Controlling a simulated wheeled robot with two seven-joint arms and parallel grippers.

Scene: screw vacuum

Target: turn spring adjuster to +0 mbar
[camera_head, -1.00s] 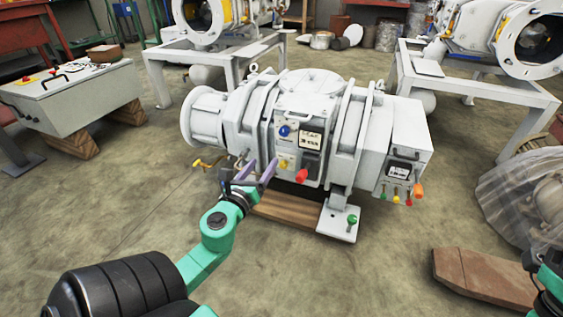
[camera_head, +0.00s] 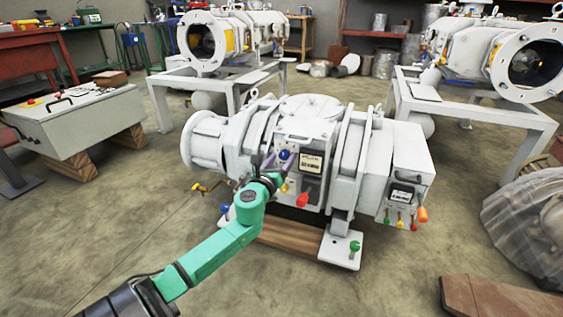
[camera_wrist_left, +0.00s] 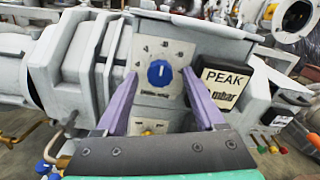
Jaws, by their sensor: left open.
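The white screw vacuum pump (camera_head: 360,150) stands on wooden beams in the middle of the head view. Its spring adjuster appears to be the blue knob (camera_head: 284,155) on the front panel, though the label is too small to read. In the left wrist view the blue knob (camera_wrist_left: 160,73) sits on a pale plate with small marks around it. My left gripper (camera_head: 276,162) is in front of the panel. Its two purple fingers (camera_wrist_left: 160,92) are spread, one on each side of the knob, apart from it. My right gripper is not in view.
A display reading PEAK mbar (camera_wrist_left: 226,83) is right of the knob. A grey control box (camera_head: 75,118) stands left. Floor in front is mostly clear.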

